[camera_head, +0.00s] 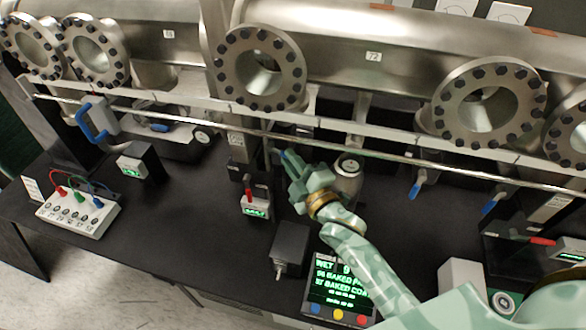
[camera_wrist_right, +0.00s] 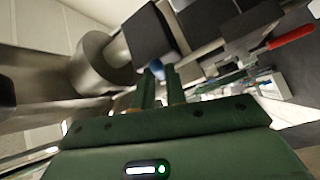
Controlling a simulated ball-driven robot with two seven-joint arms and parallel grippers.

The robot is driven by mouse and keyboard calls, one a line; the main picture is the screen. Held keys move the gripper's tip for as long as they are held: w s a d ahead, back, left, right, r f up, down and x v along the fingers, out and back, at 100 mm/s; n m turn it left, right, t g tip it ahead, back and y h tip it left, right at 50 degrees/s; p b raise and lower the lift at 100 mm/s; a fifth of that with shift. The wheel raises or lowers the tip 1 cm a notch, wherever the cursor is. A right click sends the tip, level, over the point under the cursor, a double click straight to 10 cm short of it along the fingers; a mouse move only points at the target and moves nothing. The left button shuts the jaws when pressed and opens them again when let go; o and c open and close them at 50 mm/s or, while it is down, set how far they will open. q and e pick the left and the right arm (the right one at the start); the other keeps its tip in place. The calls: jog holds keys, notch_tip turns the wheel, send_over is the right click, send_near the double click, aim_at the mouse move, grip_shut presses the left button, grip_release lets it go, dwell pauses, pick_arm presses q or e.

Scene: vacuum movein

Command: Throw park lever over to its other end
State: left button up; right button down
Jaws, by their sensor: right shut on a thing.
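A small blue-handled lever (camera_head: 283,154) sits under the long metal rail in the middle of the head view. My right gripper (camera_head: 291,162) has reached it and is shut on its blue handle, which is mostly hidden by the fingers. In the right wrist view, a bit of the blue handle (camera_wrist_right: 157,69) shows at the tips of the two fingers (camera_wrist_right: 160,80). I cannot read a label that marks it as the park lever. My left gripper is not in view.
Other blue levers (camera_head: 415,189) hang along the rail (camera_head: 350,147). A metal cylinder (camera_head: 347,178) stands close right of my gripper. A red-levered box (camera_head: 255,207), a dark switch box (camera_head: 290,244) and a green-lit display (camera_head: 340,283) stand nearby.

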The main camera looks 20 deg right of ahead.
jog(key=shift+w+a+f+m+t+h+b, duration=0.15)
jog(key=shift+f+m+t+b, duration=0.45)
jog(key=shift+b, duration=0.8)
jog(key=shift+w+a+f+m+t+h+b, duration=0.15)
jog(key=shift+f+m+t+b, duration=0.15)
jog(key=shift+m+t+b, duration=0.85)
jog(key=shift+s+g, duration=0.1)
jog(key=shift+g, duration=0.25)
jog(key=c, duration=1.4)
grip_release()
jog(key=shift+c, duration=0.2)
jog(key=b+v, duration=0.3)
jog(key=v, duration=1.3)
jog(key=shift+s, duration=0.1)
